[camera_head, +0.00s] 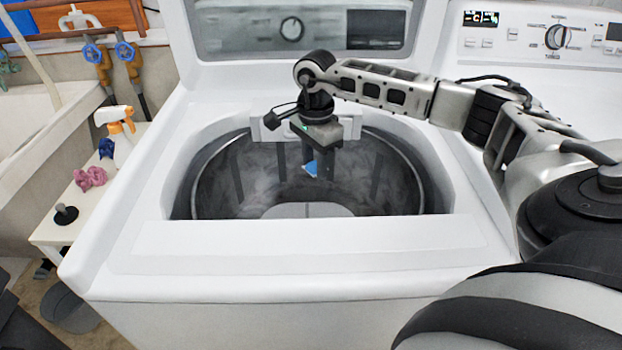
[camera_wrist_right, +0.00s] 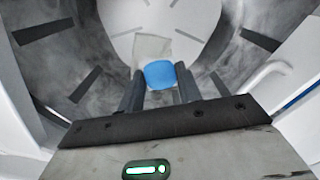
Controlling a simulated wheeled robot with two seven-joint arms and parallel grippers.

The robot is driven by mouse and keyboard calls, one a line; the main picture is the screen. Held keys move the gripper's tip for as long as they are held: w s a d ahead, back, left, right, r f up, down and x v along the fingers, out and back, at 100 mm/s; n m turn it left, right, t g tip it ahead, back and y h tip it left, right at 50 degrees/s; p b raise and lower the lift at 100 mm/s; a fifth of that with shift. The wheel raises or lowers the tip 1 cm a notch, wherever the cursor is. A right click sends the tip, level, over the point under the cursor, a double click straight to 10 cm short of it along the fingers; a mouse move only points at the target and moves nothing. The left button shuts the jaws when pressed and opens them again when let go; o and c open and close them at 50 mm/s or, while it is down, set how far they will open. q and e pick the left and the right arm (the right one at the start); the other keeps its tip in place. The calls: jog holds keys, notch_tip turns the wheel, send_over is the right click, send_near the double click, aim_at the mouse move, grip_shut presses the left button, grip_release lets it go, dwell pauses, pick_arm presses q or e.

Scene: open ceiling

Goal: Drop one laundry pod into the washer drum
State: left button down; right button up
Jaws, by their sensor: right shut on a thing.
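The blue and white laundry pod (camera_head: 311,168) is held between the fingers of my right gripper (camera_head: 317,165). The pod (camera_wrist_right: 160,75) also shows in the right wrist view, its blue part near the fingertips and a pale translucent part beyond it. My right gripper (camera_wrist_right: 160,88) is shut on it and points down inside the open washer drum (camera_head: 250,180). The dark grey drum wall (camera_wrist_right: 75,60) surrounds it, and the pod is apart from the drum floor. My left gripper is not in view.
The white washer top (camera_head: 290,245) rings the drum opening, with the raised lid (camera_head: 300,60) behind. A second white machine (camera_head: 540,40) stands at right. At left, a small table holds a spray bottle (camera_head: 117,122) and a pink item (camera_head: 90,178).

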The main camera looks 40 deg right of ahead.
jog(key=shift+f, duration=0.65)
jog(key=o, duration=1)
jog(key=shift+o, duration=0.2)
notch_tip(320, 180, up, 16)
